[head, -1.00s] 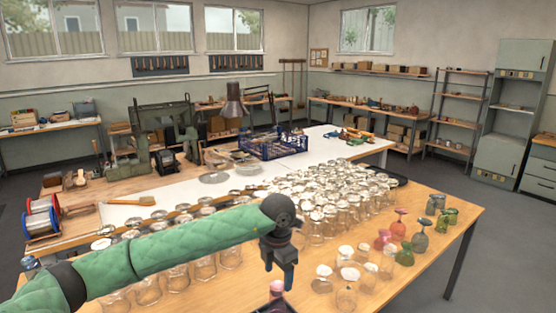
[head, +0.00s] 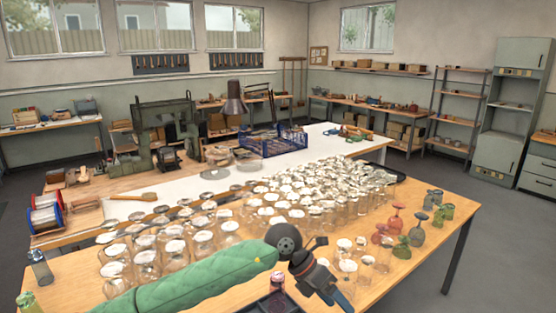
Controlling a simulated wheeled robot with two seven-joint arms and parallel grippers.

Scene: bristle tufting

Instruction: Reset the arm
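My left arm, in a green quilted sleeve, comes in from the lower left of the head view. Its gripper (head: 341,299) is tilted, pointing down and to the right, over the front of the wooden table (head: 440,235). The gripper is near several clear upturned glasses (head: 366,272). I see nothing held in it, but its fingers are too small and angled to tell open from shut. My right gripper is not in view.
Many clear glasses (head: 203,240) crowd the table's middle and left. Coloured stemmed glasses (head: 417,232) stand at the right. A dark tray (head: 272,303) with a small pink-topped item (head: 277,282) is close below the arm. A blue crate (head: 272,146) sits farther back.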

